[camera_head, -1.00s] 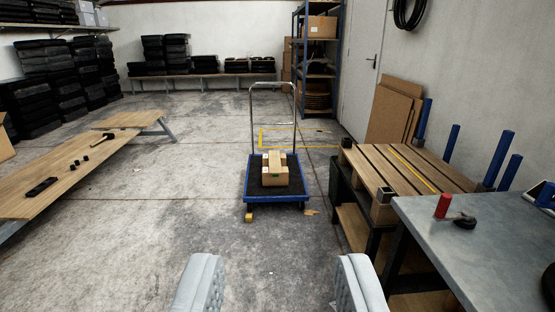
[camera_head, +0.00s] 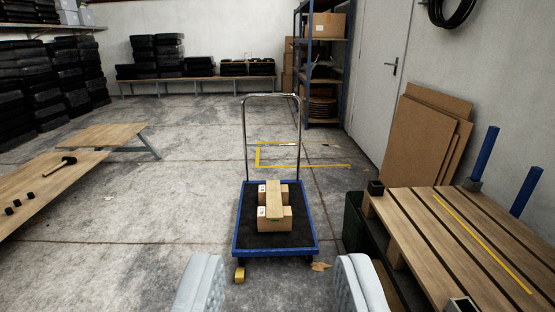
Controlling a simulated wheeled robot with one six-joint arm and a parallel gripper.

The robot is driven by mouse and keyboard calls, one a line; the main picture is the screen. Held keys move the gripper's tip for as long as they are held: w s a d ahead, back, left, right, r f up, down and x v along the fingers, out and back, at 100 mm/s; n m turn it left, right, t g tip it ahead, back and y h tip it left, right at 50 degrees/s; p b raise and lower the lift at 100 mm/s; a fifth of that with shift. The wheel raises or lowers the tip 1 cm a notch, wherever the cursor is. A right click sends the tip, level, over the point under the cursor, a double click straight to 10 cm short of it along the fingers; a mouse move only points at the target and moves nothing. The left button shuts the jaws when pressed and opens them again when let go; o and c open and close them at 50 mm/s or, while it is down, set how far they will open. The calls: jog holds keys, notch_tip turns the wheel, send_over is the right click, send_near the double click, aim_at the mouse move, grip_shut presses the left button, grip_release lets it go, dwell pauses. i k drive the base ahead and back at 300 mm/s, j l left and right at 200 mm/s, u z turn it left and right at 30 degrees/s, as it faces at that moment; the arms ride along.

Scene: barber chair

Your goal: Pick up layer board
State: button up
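My gripper (camera_head: 280,264) shows at the bottom edge as two pale grey padded fingers set wide apart, with nothing between them. Several flat brown boards (camera_head: 419,145) lean upright against the right wall, beyond the slatted wooden pallet; they look like the layer boards. They overlap, so the rear ones are partly hidden. My gripper is well short of them and to their left.
A blue trolley (camera_head: 240,243) with a tall handle and small cardboard boxes (camera_head: 271,220) stands ahead. The slatted pallet (camera_head: 420,214) fills the right foreground. A wooden table (camera_head: 38,190) stands left. Floor (camera_head: 130,230) between table and trolley is clear.

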aim_at(274, 210)
jog(key=i, duration=1.65)
jog(key=i+z, duration=0.1)
jog(key=i, duration=0.6)
jog(key=i+j+z, duration=0.15)
jog(key=i, duration=0.6)
jog(key=i+z, duration=0.2)
jog(key=k+j, duration=0.05)
jog(key=k, duration=0.05)
